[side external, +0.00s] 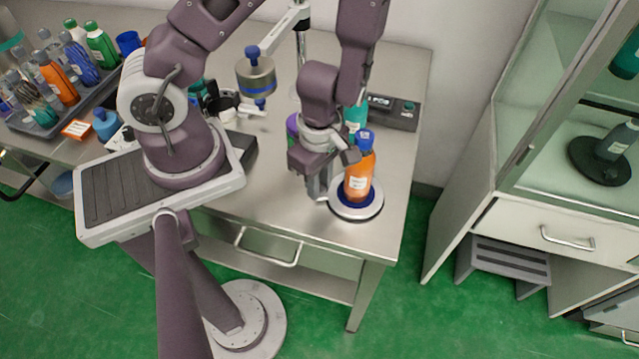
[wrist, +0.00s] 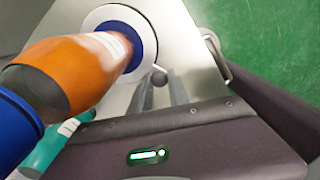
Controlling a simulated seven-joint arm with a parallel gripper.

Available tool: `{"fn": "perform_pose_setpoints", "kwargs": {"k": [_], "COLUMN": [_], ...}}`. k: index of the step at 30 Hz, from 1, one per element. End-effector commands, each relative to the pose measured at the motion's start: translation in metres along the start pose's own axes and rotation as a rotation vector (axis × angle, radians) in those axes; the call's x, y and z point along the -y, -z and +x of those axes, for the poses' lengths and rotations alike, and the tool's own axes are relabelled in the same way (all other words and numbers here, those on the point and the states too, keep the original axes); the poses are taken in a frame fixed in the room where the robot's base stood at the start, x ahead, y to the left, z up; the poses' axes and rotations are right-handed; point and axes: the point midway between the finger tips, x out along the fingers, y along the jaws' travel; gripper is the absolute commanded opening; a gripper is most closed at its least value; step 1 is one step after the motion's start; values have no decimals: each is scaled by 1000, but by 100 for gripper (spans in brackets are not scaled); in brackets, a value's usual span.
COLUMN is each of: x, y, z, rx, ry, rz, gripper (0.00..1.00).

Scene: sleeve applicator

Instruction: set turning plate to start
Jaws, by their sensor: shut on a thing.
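The turning plate is a white disc (side external: 357,212) with a dark blue centre, near the front right of the steel table. In the wrist view its white rim (wrist: 98,17) and blue centre show. An orange bottle (side external: 358,178) with a blue cap stands upright on the plate. It fills the left of the wrist view (wrist: 75,72). My gripper (side external: 318,190) points down at the plate's left edge. In the wrist view its fingers (wrist: 160,88) are shut on a small grey knob (wrist: 159,75) at the plate's rim. The fingers partly hide the knob.
A teal bottle (side external: 356,115) and a purple-topped item (side external: 292,126) stand behind my gripper. A control box (side external: 393,112) is at the back right. A tray (side external: 66,118) of several bottles lies far left. The table (side external: 285,215) is clear left of the plate.

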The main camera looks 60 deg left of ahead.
Motion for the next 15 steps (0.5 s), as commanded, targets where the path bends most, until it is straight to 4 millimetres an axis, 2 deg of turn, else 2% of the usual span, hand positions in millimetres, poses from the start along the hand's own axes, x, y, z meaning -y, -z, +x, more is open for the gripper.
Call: {"fn": "perform_pose_setpoints", "kwargs": {"k": [15], "x": [-4], "y": [2], "z": [0], "rx": [0], "ry": [-4], "rz": [50], "gripper": [0]}}
